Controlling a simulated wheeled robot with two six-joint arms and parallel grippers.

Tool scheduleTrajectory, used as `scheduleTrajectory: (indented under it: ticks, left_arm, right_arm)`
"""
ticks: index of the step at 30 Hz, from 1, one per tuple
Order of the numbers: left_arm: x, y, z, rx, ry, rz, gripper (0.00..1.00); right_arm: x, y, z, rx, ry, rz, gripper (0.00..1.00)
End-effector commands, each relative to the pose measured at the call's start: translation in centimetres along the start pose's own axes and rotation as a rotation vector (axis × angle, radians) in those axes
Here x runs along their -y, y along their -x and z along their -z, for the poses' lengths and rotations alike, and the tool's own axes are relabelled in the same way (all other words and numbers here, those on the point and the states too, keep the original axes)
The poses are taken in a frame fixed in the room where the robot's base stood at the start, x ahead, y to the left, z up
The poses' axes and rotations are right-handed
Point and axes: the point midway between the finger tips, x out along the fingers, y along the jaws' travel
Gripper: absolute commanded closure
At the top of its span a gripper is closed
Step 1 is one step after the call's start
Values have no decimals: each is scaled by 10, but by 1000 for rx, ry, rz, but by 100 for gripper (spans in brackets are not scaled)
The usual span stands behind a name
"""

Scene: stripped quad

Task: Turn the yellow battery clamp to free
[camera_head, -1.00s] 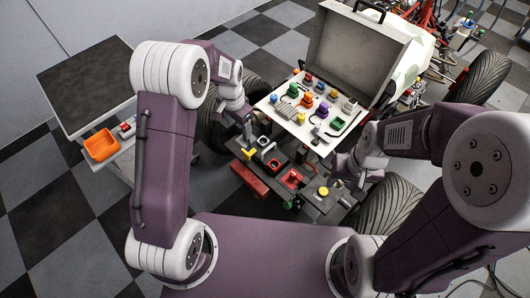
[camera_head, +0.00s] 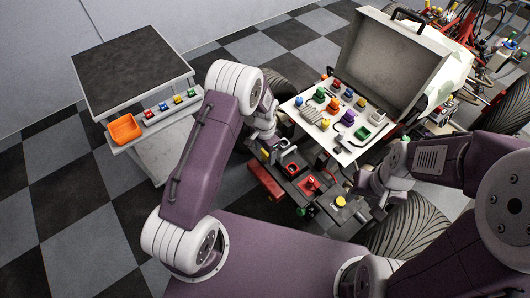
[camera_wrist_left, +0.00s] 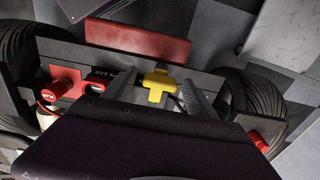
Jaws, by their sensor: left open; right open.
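The yellow battery clamp (camera_wrist_left: 158,86) is a T-shaped handle on a dark bar of the vehicle. In the left wrist view it sits between the two fingers of my left gripper (camera_wrist_left: 160,78), which is open, with a gap visible on each side. In the head view the clamp (camera_head: 265,154) is small and partly hidden by my left gripper (camera_head: 270,143). My right gripper (camera_head: 357,182) is open, over the right part of the vehicle's front and away from the clamp.
A red part (camera_head: 310,184) and a yellow round knob (camera_head: 340,202) sit right of the clamp. An open case (camera_head: 345,153) with several coloured parts stands behind. A side cart (camera_head: 130,70) with an orange bin (camera_head: 125,129) is at the left. Large tyres flank the vehicle.

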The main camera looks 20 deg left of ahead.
Motion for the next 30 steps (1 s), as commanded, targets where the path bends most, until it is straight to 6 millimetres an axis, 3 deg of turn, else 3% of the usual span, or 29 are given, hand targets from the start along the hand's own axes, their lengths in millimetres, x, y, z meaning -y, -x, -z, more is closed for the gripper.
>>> scheduleTrajectory:
  ticks: [5,8,12,23,30]
  left_arm:
    - [0,0,0,-1,0,0,35]
    - [0,0,0,0,0,0,57]
    - [0,0,0,0,0,0,96]
    - [0,1,0,0,63,0,97]
    - [0,2,0,0,237,0,97]
  right_arm:
    - [0,0,0,0,0,0,51]
    - [0,0,0,0,0,0,51]
    - [0,0,0,0,0,0,51]
    - [0,3,0,0,0,0,51]
    - [0,9,1,0,0,0,51]
